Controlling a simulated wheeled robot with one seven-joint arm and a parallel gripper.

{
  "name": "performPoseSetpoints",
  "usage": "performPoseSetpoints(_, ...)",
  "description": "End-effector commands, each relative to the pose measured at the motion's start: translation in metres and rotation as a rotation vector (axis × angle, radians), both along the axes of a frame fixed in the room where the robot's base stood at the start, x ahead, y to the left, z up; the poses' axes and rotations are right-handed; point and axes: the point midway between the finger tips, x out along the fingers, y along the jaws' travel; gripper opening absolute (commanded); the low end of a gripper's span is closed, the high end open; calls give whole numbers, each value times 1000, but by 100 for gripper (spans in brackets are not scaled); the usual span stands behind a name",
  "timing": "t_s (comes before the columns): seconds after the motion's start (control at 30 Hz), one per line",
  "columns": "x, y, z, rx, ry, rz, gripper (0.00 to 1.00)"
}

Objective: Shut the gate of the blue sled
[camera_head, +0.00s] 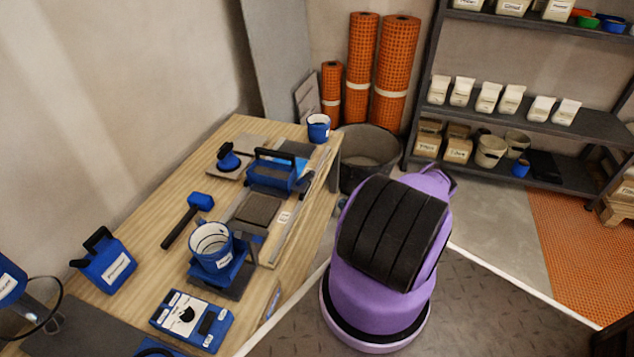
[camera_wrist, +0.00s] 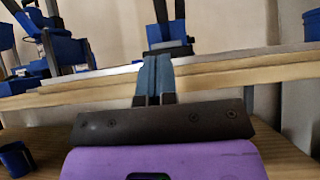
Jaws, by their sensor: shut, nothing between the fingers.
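A blue block-like tool with a black handle (camera_head: 272,172) sits among the boards at the right side of the table; it looks like the blue sled, but I cannot make out its gate or whether it is open. In the wrist view, my gripper (camera_wrist: 154,60) is shut and empty, its fingers side by side at the table's edge. A blue item with a black base (camera_wrist: 167,35) stands just beyond the fingertips; I cannot tell whether it is the sled or whether they touch. My gripper is hidden behind my purple arm in the head view.
The wooden table (camera_head: 150,215) also holds a blue mallet (camera_head: 188,218), a white-and-blue bucket (camera_head: 211,244), a blue labelled box (camera_head: 104,264) and a blue cup (camera_head: 318,127). A dark tub (camera_head: 368,150) stands behind the table. Shelves (camera_head: 545,118) stand at the right.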

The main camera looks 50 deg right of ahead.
Motion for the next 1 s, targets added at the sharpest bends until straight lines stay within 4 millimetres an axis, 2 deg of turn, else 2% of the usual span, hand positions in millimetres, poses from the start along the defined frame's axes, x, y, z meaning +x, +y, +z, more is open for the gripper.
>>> performPoseSetpoints(0.23, 2, 0, 2, -1, 0, 2, 0)
performPoseSetpoints(0.37, 9, 4, 9, -1, 0, 3, 0)
performPoseSetpoints(1.0, 87, 36, 79, -1, 0, 4, 0)
